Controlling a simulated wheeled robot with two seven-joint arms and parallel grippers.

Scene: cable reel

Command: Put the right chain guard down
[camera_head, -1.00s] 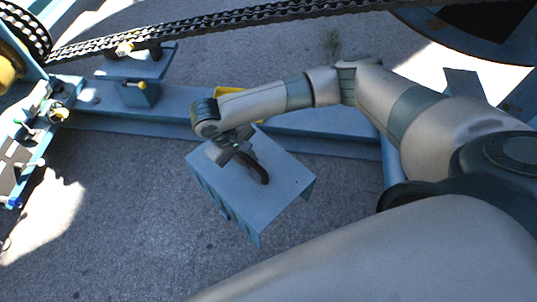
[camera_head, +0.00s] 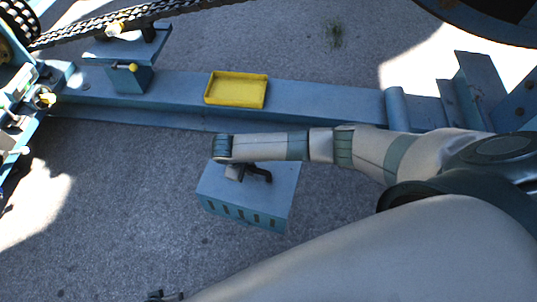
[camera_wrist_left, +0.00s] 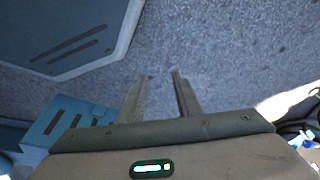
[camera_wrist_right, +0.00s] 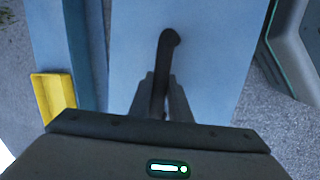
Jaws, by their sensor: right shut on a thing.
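The right chain guard (camera_head: 268,195) is a light blue box with a slotted side and a dark curved handle on top. In the head view it is over the grey ground, on the near side of the blue beam. My right gripper (camera_head: 243,173) is shut on its handle; the right wrist view shows the handle (camera_wrist_right: 168,50) between the fingers. I cannot tell whether the guard's lower edge touches the ground. My left gripper (camera_wrist_left: 163,76) is open and empty above the ground. The guard's slotted side (camera_wrist_left: 68,122) also shows in the left wrist view.
A blue beam (camera_head: 320,102) crosses behind the guard, with a yellow tray (camera_head: 237,90) on it. A chain (camera_head: 170,10) runs above a blue bracket (camera_head: 120,77) at upper left. Bare ground (camera_head: 110,220) is free left of the guard.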

